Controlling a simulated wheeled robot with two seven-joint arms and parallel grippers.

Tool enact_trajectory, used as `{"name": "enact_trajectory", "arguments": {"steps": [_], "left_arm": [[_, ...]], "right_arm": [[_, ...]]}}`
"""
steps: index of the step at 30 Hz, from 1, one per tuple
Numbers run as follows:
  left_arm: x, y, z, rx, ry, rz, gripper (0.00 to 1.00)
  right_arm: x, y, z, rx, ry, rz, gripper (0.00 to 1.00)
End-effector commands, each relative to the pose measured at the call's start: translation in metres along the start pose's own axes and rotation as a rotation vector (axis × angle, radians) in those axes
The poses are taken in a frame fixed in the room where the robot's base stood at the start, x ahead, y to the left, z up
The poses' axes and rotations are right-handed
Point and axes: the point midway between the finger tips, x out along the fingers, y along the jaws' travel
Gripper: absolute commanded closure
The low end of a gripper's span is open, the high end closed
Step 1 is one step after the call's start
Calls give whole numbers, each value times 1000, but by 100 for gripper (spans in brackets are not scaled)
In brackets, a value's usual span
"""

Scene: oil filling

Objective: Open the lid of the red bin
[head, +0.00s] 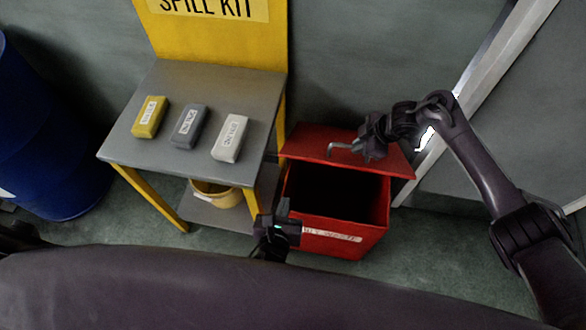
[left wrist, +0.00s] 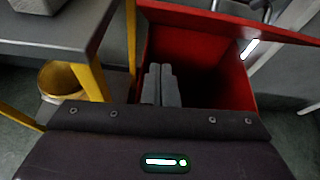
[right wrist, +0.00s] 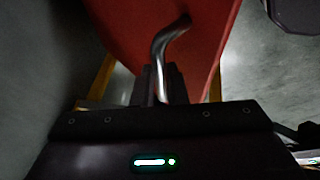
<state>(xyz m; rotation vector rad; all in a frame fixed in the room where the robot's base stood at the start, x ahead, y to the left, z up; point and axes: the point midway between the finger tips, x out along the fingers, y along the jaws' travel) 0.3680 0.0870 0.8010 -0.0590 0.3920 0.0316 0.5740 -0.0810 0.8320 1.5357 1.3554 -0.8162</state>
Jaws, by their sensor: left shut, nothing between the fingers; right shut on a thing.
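The red bin (head: 345,240) stands on the floor right of the grey table, its dark inside showing from above. Its red lid (head: 310,142) is raised off the opening and tilted back. My right gripper (head: 365,146) is shut on the lid's metal handle (head: 340,147); the handle also shows between the fingers in the right wrist view (right wrist: 162,55). My left gripper (head: 281,212) is shut and empty, at the bin's front left side. In the left wrist view its closed fingers (left wrist: 162,85) point toward the bin opening.
The grey table (head: 200,85) holds a yellow, a grey and a white block. A yellow bucket (head: 222,200) sits on its lower shelf. A blue barrel (head: 40,140) stands at the far left. A wall with a pale slanted frame (head: 490,80) is behind the bin.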

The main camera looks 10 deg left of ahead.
Motion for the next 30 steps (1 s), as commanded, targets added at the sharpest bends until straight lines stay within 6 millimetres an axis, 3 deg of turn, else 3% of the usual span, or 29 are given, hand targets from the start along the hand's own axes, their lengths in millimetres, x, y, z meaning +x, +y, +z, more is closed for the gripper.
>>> {"name": "enact_trajectory", "arguments": {"steps": [4,8,20,24,30], "left_arm": [[-2,0,-1,63,4,-19,100],[13,-1,0,68,2,-19,100],[96,-2,0,66,2,-18,100],[100,-4,21,62,3,-20,100],[104,-5,35,64,6,-19,100]], "right_arm": [[1,3,6,13,-12,11,100],[1,3,6,13,-12,12,100],[1,3,6,13,-12,12,100],[1,3,6,13,-12,12,100],[1,3,6,13,-13,12,100]]}}
